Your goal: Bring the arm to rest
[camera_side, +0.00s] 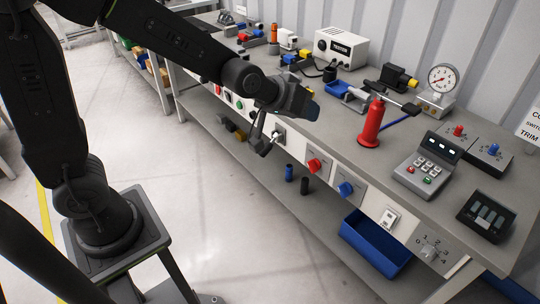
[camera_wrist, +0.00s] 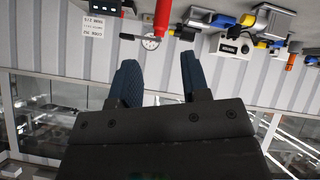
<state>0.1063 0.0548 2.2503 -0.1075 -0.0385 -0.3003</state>
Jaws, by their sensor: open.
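My gripper (camera_wrist: 158,75) shows in the wrist view with its two blue fingers apart and nothing between them. In the side view, my arm reaches in from the upper left, and its end hangs at the front edge of the workbench (camera_side: 395,150). Blue fingertip surfaces (camera_side: 308,111) show there, partly hidden by the dark wrist. The fingers look clear of the objects on the bench, though the exact gap to the bench edge cannot be told.
A red cylinder (camera_side: 371,124) stands upright to the right of my gripper. Behind are a dial gauge (camera_side: 441,80) and a white tester box (camera_side: 341,47). A keypad unit (camera_side: 428,165) is farther right. A blue bin (camera_side: 376,243) sits below. The aisle floor (camera_side: 215,195) is clear.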

